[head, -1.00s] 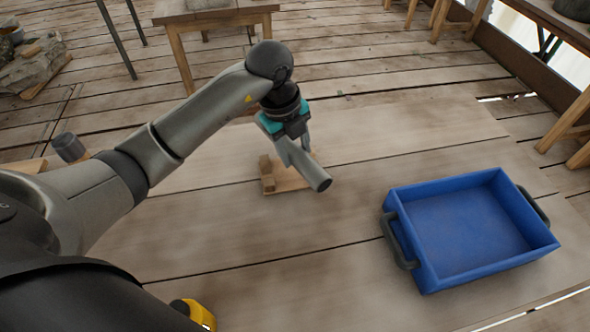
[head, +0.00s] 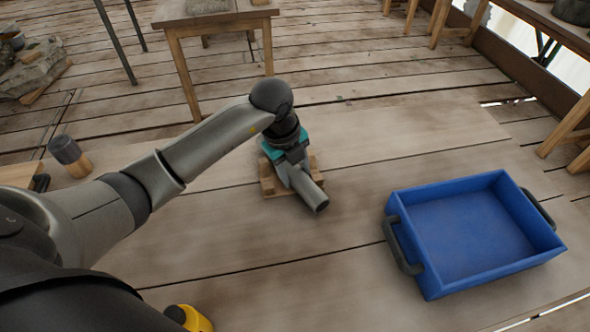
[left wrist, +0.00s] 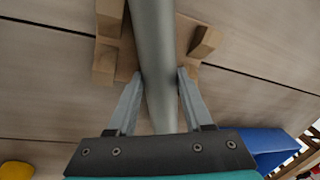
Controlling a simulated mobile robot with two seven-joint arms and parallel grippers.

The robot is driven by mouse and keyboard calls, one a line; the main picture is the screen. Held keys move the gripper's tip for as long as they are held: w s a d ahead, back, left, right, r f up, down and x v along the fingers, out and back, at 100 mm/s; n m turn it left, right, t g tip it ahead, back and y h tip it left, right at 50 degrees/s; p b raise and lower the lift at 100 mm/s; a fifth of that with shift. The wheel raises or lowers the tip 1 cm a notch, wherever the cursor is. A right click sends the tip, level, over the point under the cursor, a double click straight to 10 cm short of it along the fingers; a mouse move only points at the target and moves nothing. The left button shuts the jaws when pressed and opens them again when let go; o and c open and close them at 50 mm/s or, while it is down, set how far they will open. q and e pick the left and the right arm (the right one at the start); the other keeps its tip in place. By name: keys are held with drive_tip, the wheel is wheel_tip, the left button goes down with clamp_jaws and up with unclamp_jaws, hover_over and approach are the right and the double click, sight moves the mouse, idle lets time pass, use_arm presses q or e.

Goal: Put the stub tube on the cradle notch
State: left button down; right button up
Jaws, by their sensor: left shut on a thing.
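The stub tube (head: 307,190) is a smooth grey cylinder, its near end pointing down and right in the head view. My left gripper (head: 291,170) is shut on it. The left wrist view shows the tube (left wrist: 154,50) running between the two fingers (left wrist: 158,82). The cradle (head: 268,187) is a small wooden base with upright blocks, directly under the gripper and partly hidden by it. In the left wrist view the tube passes between the cradle's blocks (left wrist: 205,42). I cannot tell whether it touches the notch. My right gripper is not in view.
A blue tray (head: 470,225) with dark handles stands to the right, empty. A dark-headed wooden tool (head: 68,153) stands at the left. A yellow and black object (head: 190,318) lies at the near edge. Bare planks lie between cradle and tray.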

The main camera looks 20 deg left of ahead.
use_arm(q)
drive_tip(key=shift+f, duration=0.15)
drive_tip(key=c, duration=0.7)
unclamp_jaws()
drive_tip(key=o, duration=0.4)
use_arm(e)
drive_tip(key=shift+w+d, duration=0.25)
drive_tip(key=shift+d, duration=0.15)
use_arm(q)
wheel_tip(320, 180, up, 13)
drive_tip(key=s+a+p, duration=0.1)
drive_tip(key=p, duration=0.2)
drive_tip(key=shift+s+a, duration=0.2)
drive_tip(key=shift+s, duration=0.2)
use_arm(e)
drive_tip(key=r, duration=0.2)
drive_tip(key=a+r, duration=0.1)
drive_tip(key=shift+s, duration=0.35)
use_arm(q)
drive_tip(key=shift+f, duration=0.15)
